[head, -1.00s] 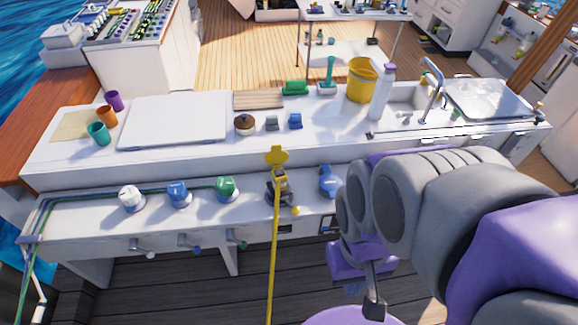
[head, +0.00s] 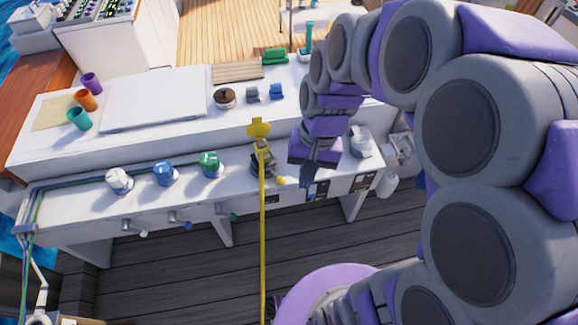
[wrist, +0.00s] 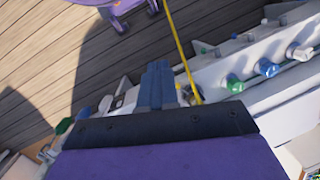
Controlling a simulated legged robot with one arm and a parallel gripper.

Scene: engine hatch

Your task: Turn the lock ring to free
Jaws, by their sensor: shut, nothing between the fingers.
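The yellow cable (head: 262,235) rises to a dark connector (head: 263,163) on the front ledge of the white counter, with a yellow flap (head: 259,128) standing above it. A small yellow knob (head: 281,180) is beside its base. The lock ring itself is too small to make out at this connector. My gripper (head: 308,188) is to the right of the connector, pointing down, apart from it. In the wrist view my gripper (wrist: 158,68) shows its fingers together and empty. The cable (wrist: 181,45) runs just right of the fingers there; the connector is partly hidden behind them.
White (head: 119,180), blue (head: 165,173) and green (head: 210,164) capped fittings line the ledge to the left, with small levers below. A grey-white fitting (head: 360,141) is to the right of my gripper. Cups (head: 86,99) and a white board (head: 153,97) are on the counter.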

